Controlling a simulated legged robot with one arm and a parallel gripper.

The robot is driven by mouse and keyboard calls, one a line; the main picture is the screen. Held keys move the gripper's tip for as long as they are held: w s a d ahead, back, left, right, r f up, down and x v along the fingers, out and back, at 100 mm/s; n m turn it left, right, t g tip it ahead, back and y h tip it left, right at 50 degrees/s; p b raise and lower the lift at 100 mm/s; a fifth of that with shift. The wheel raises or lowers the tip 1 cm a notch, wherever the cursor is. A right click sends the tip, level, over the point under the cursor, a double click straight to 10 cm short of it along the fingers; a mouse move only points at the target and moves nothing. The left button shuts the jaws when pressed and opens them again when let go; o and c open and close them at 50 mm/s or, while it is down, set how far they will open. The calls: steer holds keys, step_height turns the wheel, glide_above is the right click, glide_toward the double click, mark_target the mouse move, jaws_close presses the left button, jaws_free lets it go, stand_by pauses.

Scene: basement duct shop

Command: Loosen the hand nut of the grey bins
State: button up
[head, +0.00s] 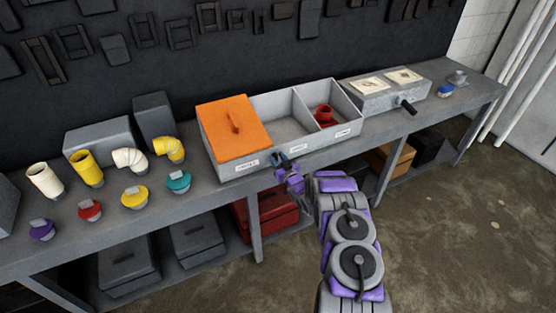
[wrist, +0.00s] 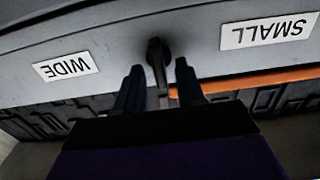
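The grey bins (head: 238,170) stand on the bench as one box with three compartments. An orange lid (head: 232,126) covers the left one, the middle one looks empty, and a red fitting (head: 324,115) sits in the right one. In the wrist view, which is upside down, a dark hand nut (wrist: 158,54) sticks out of the front wall between the WIDE and SMALL labels. My gripper (head: 283,161) is at that wall. Its two fingers (wrist: 159,82) are apart, one on each side of the nut, with gaps showing. In the head view my gripper hides the nut.
A grey box (head: 375,101) with a black handle (head: 408,107) stands right of the bins. Cream and yellow pipe pieces (head: 87,168) and coloured caps (head: 134,198) stand to the left. A red case (head: 266,212) is under the bench. The floor at right is open.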

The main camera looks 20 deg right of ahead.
jaws_close()
stand_by(0.3)
steer(key=shift+n+b, duration=0.35)
steer(key=shift+n, duration=0.05)
steer(key=n+b, duration=0.3)
steer(key=n, duration=0.2)
steer(key=a+f+n+b, duration=0.1)
steer(key=n+b, duration=0.3)
steer(key=n, duration=0.2)
steer(key=n+b, duration=0.3)
steer(key=n, duration=0.3)
steer(key=shift+s+a+f, duration=0.1)
steer(key=shift+a+f, duration=0.1)
steer(key=shift+f, duration=0.1)
stand_by(0.5)
